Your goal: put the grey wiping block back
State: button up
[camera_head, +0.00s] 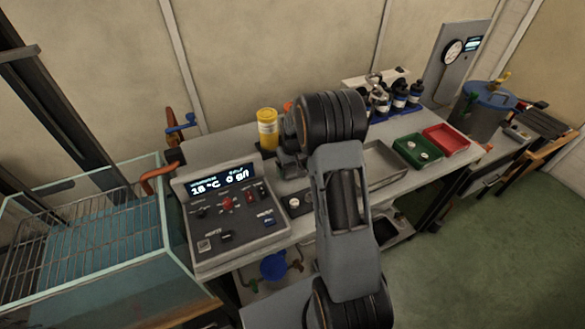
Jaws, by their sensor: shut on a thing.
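My arm rises from the bottom centre and reaches over the bench (235,148). Its forward end is hidden behind my own arm links, so my gripper and anything in it do not show. I cannot make out the grey wiping block anywhere in this view. It may be hidden behind my arm.
A control box (228,215) with a lit display stands at the bench's left front, beside a glass tank (150,262) with a wire rack. A yellow canister (267,130) stands behind. A metal tray (385,163), green tray (407,157), red tray (455,136) and dark bottles (400,95) are right.

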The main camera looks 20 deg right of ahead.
aim_at(293, 168)
jog(key=o, duration=0.6)
jog(key=shift+f, duration=0.1)
notch_tip(293, 168, up, 15)
jog(key=s+a, duration=0.2)
jog(key=s, duration=0.1)
jog(key=s+a+r+t, duration=0.1)
jog(key=s+a, duration=0.3)
jog(key=s, duration=0.5)
jog(key=s+a+r+t, duration=0.2)
jog(key=s+a, duration=0.3)
jog(key=s, duration=0.5)
jog(key=shift+r+t, duration=0.25)
jog(key=shift+t, duration=0.05)
